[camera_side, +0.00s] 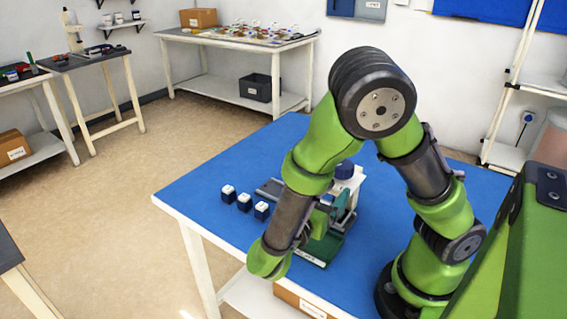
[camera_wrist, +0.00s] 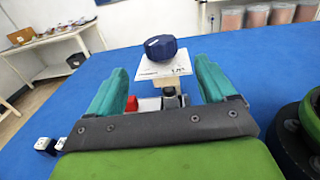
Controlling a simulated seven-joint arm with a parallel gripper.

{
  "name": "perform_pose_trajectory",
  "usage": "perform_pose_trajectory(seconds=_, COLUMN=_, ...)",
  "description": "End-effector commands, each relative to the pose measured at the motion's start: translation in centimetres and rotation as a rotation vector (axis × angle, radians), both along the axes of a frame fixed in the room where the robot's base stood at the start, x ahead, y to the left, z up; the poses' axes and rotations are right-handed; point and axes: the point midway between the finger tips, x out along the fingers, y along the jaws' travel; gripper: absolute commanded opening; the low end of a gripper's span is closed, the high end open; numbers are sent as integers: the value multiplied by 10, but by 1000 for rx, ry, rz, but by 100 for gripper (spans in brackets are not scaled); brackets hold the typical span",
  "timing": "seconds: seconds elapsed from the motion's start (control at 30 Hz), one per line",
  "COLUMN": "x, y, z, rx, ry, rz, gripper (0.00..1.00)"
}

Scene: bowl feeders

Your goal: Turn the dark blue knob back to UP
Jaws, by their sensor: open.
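The dark blue knob (camera_wrist: 161,47) sits on a tilted white plate with small dark print (camera_wrist: 150,68) in the wrist view. The print is too small to read, so I cannot tell which way the knob is set. The knob also shows in the side view (camera_side: 345,169), partly behind my arm. My gripper (camera_wrist: 164,78) is open, its two teal fingers apart to the left and right, with the knob and plate beyond them and roughly between them. The fingers do not visibly touch the knob. In the side view my arm hides much of the gripper.
Several small blue-and-white blocks (camera_side: 244,202) stand in a row left of the fixture on the blue table (camera_side: 200,181). A red block (camera_wrist: 131,103) shows below the plate in the wrist view. The table's back left is clear.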

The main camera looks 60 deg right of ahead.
Motion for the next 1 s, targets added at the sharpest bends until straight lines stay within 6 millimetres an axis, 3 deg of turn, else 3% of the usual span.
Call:
perform_pose_trajectory(seconds=0.2, x=-2, y=42, z=0, rx=0, ry=-1, rz=2, gripper=84)
perform_pose_trajectory(seconds=0.4, x=-4, y=58, z=0, rx=0, ry=2, rz=1, gripper=84)
perform_pose_trajectory(seconds=0.73, x=-4, y=59, z=0, rx=0, ry=1, rz=-1, gripper=84)
perform_pose_trajectory(seconds=0.87, x=3, y=48, z=-3, rx=-13, ry=-4, rz=-57, gripper=84)
perform_pose_trajectory(seconds=1.0, x=18, y=40, z=-6, rx=-26, ry=-323, rz=-148, gripper=84)
